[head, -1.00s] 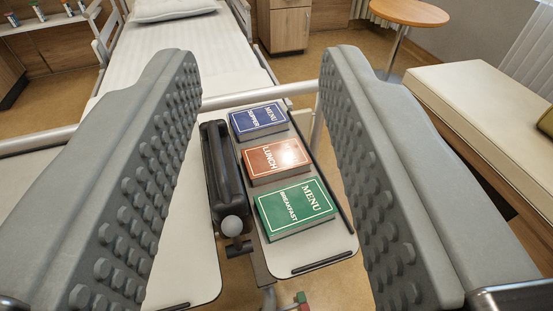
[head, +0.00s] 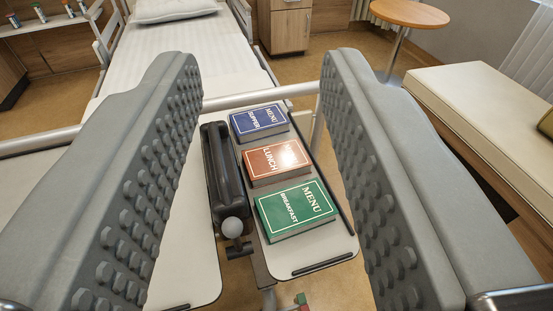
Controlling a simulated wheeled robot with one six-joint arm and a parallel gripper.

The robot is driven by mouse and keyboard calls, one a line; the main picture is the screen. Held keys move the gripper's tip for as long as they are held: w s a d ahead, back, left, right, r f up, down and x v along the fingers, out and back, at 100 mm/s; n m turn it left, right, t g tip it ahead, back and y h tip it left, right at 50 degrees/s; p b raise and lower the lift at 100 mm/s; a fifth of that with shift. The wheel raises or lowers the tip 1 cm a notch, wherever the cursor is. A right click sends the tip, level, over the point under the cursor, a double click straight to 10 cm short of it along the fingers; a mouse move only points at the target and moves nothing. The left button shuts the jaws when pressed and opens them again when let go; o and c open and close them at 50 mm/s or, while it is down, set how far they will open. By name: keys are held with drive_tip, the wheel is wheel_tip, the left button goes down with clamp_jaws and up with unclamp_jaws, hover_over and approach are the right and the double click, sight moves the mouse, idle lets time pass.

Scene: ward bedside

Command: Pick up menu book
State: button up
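Three menu books lie flat in a row on a white overbed table (head: 335,245). The blue supper menu (head: 259,121) is farthest, the red-brown lunch menu (head: 276,162) is in the middle, and the green breakfast menu (head: 296,210) is nearest. My gripper (head: 262,65) is wide open, with its two grey studded fingers at the left and right of the view. Nothing is between the fingers in their grip. The books show in the gap beyond and below them, apart from both fingers.
A bed (head: 170,55) with rails stands behind. A padded bench (head: 490,110) is at the right, a round wooden table (head: 408,12) at the back right. Floor shows between them.

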idle(0.3)
drive_tip(key=o, duration=0.6)
drive_tip(key=shift+w, duration=0.15)
drive_tip(key=shift+c, duration=0.2)
drive_tip(key=o, duration=0.7)
drive_tip(key=shift+w+d+f+m+g, duration=0.15)
drive_tip(key=shift+w+m+g, duration=0.15)
drive_tip(key=shift+w, duration=0.25)
drive_tip(key=shift+w+d+f+m+g, duration=0.1)
drive_tip(key=shift+w+m+g, duration=0.15)
drive_tip(key=shift+w, duration=0.3)
drive_tip(key=w+d+f+m+g+y, duration=0.1)
drive_tip(key=w+d+f+m+g, duration=0.1)
drive_tip(key=w+f+m+g, duration=0.45)
drive_tip(key=w+d+f+m+g+y, duration=0.1)
drive_tip(key=w+d+m+g+y, duration=0.3)
drive_tip(key=w, duration=0.6)
drive_tip(key=w+d+f+m+g+h, duration=0.1)
drive_tip(key=w+f+m+g, duration=0.25)
drive_tip(key=w+g, duration=0.4)
hover_over(278, 157)
drive_tip(key=d, duration=0.2)
drive_tip(key=shift+n, duration=0.25)
drive_tip(key=f, duration=1.2)
drive_tip(key=shift+w, duration=0.35)
drive_tip(key=shift+x, duration=2.7)
